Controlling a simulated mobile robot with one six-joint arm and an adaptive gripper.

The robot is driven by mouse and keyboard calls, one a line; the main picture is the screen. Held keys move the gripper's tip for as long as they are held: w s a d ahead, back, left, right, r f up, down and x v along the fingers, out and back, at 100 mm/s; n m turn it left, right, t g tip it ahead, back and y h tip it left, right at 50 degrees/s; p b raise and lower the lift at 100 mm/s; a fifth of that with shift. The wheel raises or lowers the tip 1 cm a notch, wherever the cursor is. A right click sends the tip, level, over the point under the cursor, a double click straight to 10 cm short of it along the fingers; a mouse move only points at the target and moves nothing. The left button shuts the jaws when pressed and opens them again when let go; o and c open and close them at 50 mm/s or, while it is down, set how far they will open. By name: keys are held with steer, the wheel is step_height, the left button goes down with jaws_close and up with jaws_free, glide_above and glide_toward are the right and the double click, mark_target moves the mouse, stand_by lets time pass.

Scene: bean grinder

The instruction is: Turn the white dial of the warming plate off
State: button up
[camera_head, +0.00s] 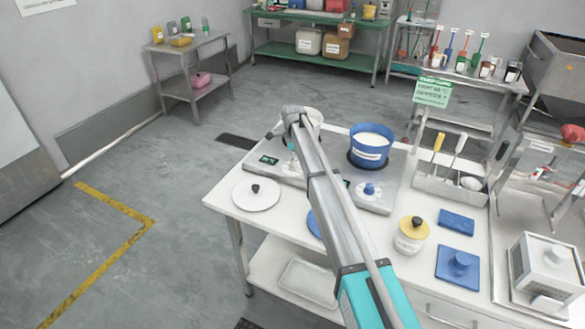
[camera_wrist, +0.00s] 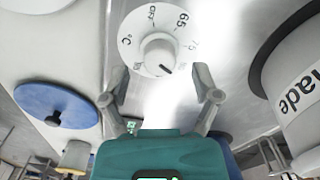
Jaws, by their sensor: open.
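The white dial (camera_wrist: 158,53) shows in the wrist view as a round scale marked OFF, 65, 75 and °C, with a white knob in its middle. The knob's dark pointer line aims to the lower right, away from OFF. My gripper (camera_wrist: 160,82) is open, its fingertips on either side of the dial's lower part in the picture. The knob is not gripped; I cannot tell whether a finger touches the dial. In the head view my arm hides the white dial and most of my gripper. The metal warming plate (camera_head: 396,178) shows beside my arm.
A blue pot (camera_head: 371,153) stands on the plate, with a blue dial (camera_head: 369,190) in front. A white pot (camera_wrist: 295,90) is close right in the wrist view. A blue lid (camera_wrist: 58,110) is at its left. A white lid (camera_head: 257,200) lies near the table's left edge.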

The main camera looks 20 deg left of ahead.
steer(key=shift+f+b, duration=1.05)
steer(key=shift+f, duration=0.3)
steer(key=c, duration=1.1)
steer(key=shift+a, duration=0.25)
jaws_close()
steer(key=shift+d, duration=0.2)
